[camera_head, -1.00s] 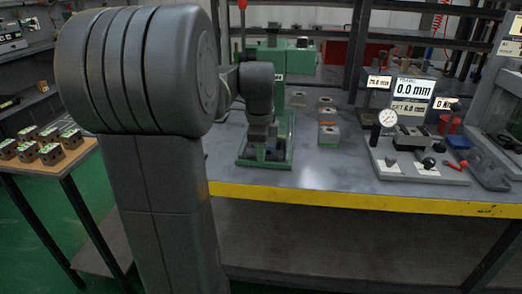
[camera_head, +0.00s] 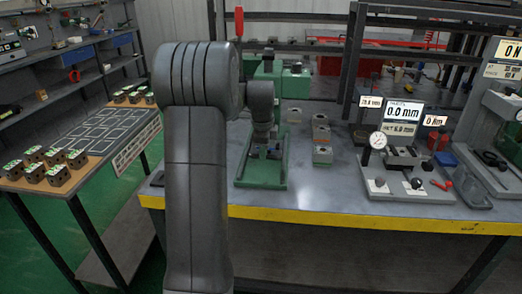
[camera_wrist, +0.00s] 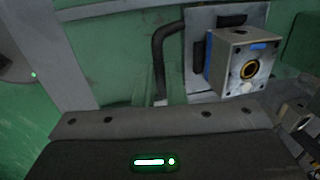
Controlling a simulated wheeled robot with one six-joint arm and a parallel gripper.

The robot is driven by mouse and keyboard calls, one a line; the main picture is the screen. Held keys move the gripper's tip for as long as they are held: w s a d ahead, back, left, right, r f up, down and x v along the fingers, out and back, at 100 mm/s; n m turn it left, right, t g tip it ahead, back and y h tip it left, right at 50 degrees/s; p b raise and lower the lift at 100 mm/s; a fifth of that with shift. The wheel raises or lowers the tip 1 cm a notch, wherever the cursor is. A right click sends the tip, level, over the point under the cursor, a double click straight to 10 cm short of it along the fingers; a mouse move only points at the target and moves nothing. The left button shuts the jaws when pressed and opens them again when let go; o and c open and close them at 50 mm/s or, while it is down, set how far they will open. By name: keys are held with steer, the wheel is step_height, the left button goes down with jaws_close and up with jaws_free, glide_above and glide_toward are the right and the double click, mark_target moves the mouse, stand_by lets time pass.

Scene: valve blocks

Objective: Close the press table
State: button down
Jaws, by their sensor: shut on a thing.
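The green press (camera_head: 298,82) stands on the bench, left of its middle. Its press table (camera_head: 262,178) is the low green tray-like part at the front. My gripper (camera_head: 263,149) is down at the press table, partly hidden by my wrist. In the wrist view its dark body (camera_wrist: 155,140) fills the bottom, and its fingertips do not show. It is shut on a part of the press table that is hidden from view. A grey valve block (camera_wrist: 240,65) with a brass-ringed bore and a blue mark shows upper right in the wrist view, beside a dark bent bar (camera_wrist: 160,55).
Valve blocks (camera_head: 56,168) stand on the side table at left. Small blocks (camera_head: 321,138) stand in a row right of the press. A gauge station (camera_head: 405,170) with displays is further right. The bench's yellow front edge (camera_head: 350,222) runs below.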

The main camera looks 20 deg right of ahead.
steer(key=w+d+p, duration=0.1)
steer(key=w+d, duration=0.1)
steer(key=w, duration=0.1)
steer(key=shift+w+p, duration=0.1)
steer(key=shift+p, duration=0.3)
steer(key=shift+w+r, duration=0.1)
steer(key=c, duration=1.5)
jaws_free()
steer(key=shift+w, duration=0.15)
step_height(320, 180, up, 14)
steer(key=s+a+p, duration=0.1)
steer(key=s, duration=0.1)
steer(key=shift+s+a+f, duration=0.15)
steer(key=shift+f, duration=0.1)
